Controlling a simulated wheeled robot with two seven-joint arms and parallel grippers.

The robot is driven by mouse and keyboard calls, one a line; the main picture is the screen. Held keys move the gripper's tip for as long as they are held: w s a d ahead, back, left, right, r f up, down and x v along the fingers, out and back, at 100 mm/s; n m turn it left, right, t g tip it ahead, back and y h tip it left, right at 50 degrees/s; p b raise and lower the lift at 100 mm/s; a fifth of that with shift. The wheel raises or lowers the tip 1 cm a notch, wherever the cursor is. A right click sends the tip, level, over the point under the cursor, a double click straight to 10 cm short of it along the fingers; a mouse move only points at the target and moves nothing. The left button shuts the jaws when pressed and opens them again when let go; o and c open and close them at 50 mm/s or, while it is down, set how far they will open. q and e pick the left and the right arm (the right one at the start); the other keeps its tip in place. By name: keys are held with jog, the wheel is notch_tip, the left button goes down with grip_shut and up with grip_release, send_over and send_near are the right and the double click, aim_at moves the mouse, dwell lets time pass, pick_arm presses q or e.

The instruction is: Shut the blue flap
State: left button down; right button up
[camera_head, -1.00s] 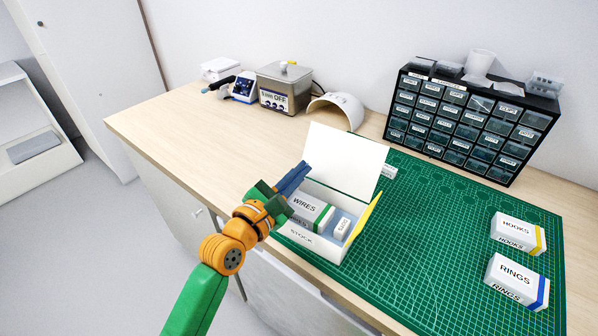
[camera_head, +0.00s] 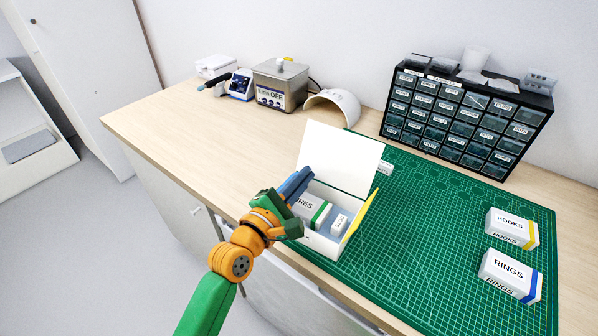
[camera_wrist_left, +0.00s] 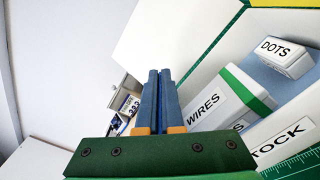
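The open white stock box (camera_head: 318,243) stands on the green mat's left part. I cannot make out a blue flap; the box's left side is partly hidden by my left gripper. My left gripper (camera_head: 305,175), with blue fingers, is over the box's left edge. In the left wrist view its fingers (camera_wrist_left: 159,74) are together with nothing visible between them, beside the WIRES box (camera_wrist_left: 225,103). My right gripper is not in view.
Inside the stock box are the WIRES box and a small DOTS box (camera_wrist_left: 287,58). HOOKS (camera_head: 510,227) and RINGS (camera_head: 508,272) boxes lie on the mat's right. A drawer cabinet (camera_head: 465,125) stands behind. The mat's middle (camera_head: 430,230) is clear.

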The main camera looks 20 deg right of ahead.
pick_arm(q)
jog(key=shift+s+d+f+m, duration=0.15)
jog(key=shift+f+m, duration=0.2)
jog(key=shift+m, duration=0.4)
jog(key=shift+s+d+f+m, duration=0.15)
jog(key=shift+f+m, duration=0.2)
jog(key=shift+m, duration=0.4)
jog(key=c, duration=1.1)
grip_release()
jog(key=shift+o, duration=0.2)
